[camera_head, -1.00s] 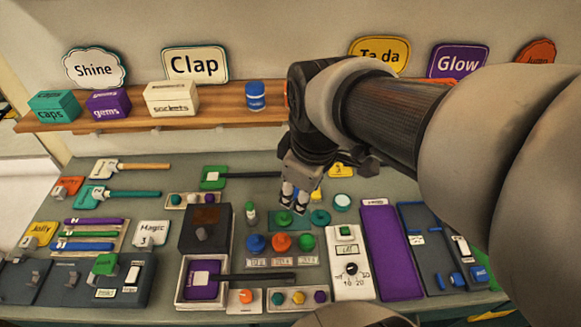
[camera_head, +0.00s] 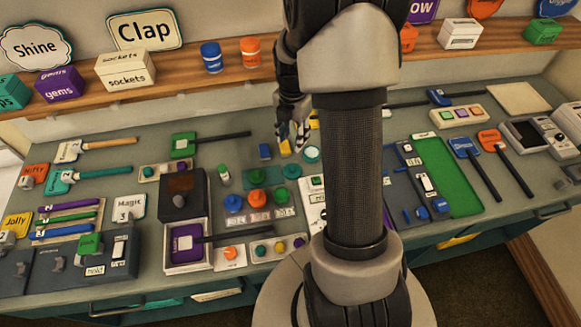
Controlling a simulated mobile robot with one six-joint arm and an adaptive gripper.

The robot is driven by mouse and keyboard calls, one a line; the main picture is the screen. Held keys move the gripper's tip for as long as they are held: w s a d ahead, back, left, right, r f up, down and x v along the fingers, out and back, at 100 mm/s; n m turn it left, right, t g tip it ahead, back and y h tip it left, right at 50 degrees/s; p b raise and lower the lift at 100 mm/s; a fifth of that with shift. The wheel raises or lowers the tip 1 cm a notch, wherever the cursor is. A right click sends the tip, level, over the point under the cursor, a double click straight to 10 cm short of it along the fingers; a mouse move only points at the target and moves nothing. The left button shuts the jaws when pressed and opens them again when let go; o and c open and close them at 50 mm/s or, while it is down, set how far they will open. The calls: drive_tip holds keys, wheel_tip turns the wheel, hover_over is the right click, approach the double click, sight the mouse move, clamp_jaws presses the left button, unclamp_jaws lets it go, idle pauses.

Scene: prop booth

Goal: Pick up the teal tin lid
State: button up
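The teal tin lid appears to be the round teal disc with a raised middle (camera_head: 292,171), lying flat on the bench beside a green mat (camera_head: 270,178). A round teal-rimmed piece with a pale centre (camera_head: 312,153) sits just behind and right of it. My gripper (camera_head: 293,143) points down behind the lid, apart from it. Its fingertips look spread, with nothing clearly held. A yellow piece (camera_head: 284,147) shows at the left fingertip; I cannot tell whether they touch.
A small blue block (camera_head: 265,151) lies left of my gripper. A green knobbed piece (camera_head: 256,176) sits on the mat. Blue, orange and green knobs stand in front. A wooden shelf (camera_head: 180,78) runs behind. My arm hides the bench to the right.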

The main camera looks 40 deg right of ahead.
drive_tip(key=b, duration=0.2)
hover_over(292, 167)
wheel_tip(292, 167, down, 9)
drive_tip(key=shift+w+d+r, duration=0.1)
drive_tip(key=shift+w+r, duration=0.05)
drive_tip(key=shift+s+f+b, duration=0.2)
drive_tip(key=shift+f+b, duration=0.4)
drive_tip(key=shift+f, duration=2.05)
drive_tip(key=shift+r, duration=0.1)
drive_tip(key=shift+c, duration=0.4)
clamp_jaws()
